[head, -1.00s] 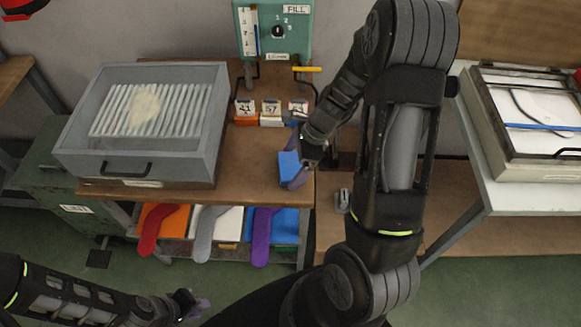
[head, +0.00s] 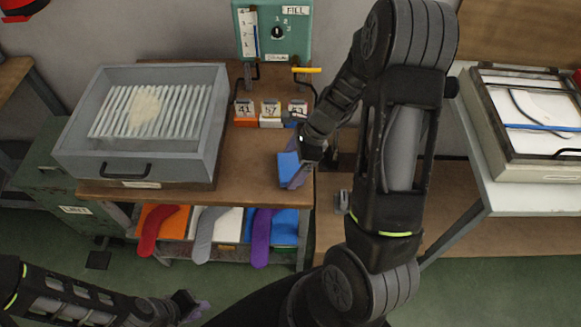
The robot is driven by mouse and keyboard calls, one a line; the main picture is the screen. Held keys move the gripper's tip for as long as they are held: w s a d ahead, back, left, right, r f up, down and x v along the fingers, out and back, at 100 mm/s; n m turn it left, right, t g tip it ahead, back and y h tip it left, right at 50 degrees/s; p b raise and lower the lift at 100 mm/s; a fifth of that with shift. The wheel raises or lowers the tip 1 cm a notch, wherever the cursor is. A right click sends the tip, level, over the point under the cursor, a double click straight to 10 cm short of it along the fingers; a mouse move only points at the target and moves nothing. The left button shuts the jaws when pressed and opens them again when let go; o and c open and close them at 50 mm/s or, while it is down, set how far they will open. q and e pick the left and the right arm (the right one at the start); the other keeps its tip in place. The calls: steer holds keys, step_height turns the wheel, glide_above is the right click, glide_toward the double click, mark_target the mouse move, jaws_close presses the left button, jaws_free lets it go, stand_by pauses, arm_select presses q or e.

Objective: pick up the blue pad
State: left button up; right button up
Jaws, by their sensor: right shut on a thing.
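The blue pad (head: 288,167) is a small blue block at the right front part of the brown wooden bench top. My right gripper (head: 298,172) is shut on it from the right, its purple-grey fingers against the pad. I cannot tell whether the pad touches the bench or is just above it. My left gripper (head: 197,306) is low at the bottom of the view, in front of the bench and away from the pad. Its fingers are small and partly hidden, so its opening is unclear.
Numbered tags (head: 271,108) stand behind the pad, below a green FILL panel (head: 273,55). Red, grey and purple socks (head: 262,235) hang from the shelf beneath. A framed white tray (head: 530,125) is at right.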

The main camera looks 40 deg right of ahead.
mark_target(293, 166)
step_height(293, 166, up, 10)
steer(key=p, duration=0.1)
stand_by(0.4)
stand_by(0.4)
steer(key=o, duration=0.8)
steer(key=shift+p, duration=0.3)
steer(key=c, duration=0.6)
